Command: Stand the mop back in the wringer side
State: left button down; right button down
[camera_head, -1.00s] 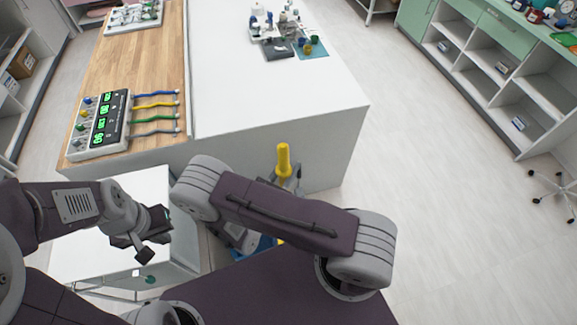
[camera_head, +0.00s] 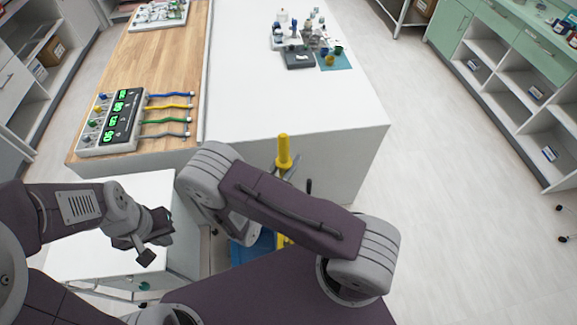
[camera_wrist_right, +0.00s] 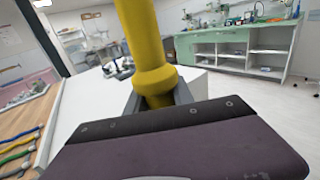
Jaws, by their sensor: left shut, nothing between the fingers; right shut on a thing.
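The yellow mop handle (camera_head: 283,150) stands roughly upright in front of the end of the white counter. Its lower length is mostly behind my right arm, with a bit of yellow showing below. My right gripper (camera_head: 287,172) is shut on the handle, just below its thicker top grip. In the right wrist view the handle (camera_wrist_right: 146,45) rises from between the fingers (camera_wrist_right: 158,100). A blue piece (camera_head: 255,250), likely the mop bucket, shows partly below my right arm; the wringer side and mop head are hidden. My left gripper (camera_head: 150,240) is shut and empty above a white cart.
The white counter (camera_head: 285,105) with a wooden section (camera_head: 170,60) stands close ahead, holding a monitor box (camera_head: 110,120) with coloured leads. The white cart (camera_head: 75,255) is at left. Open floor (camera_head: 440,200) lies to the right, before green cabinets (camera_head: 500,60).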

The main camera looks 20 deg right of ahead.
jog(key=w+d+f+m+g+h+b, duration=0.2)
jog(key=d+b, duration=0.4)
jog(key=d, duration=0.3)
jog(key=shift+f+m+g+b, duration=0.15)
jog(key=shift+m+g+b, duration=0.2)
jog(key=shift+g, duration=0.55)
jog(key=shift+f, duration=0.15)
notch_tip(320, 180, down, 6)
jog(key=b, duration=0.5)
jog(key=shift+f+b, duration=0.25)
jog(key=shift+b, duration=0.15)
jog(key=shift+f+b, duration=0.5)
jog(key=shift+f, duration=0.1)
jog(key=c, duration=1)
grip_release()
jog(key=shift+a, duration=0.1)
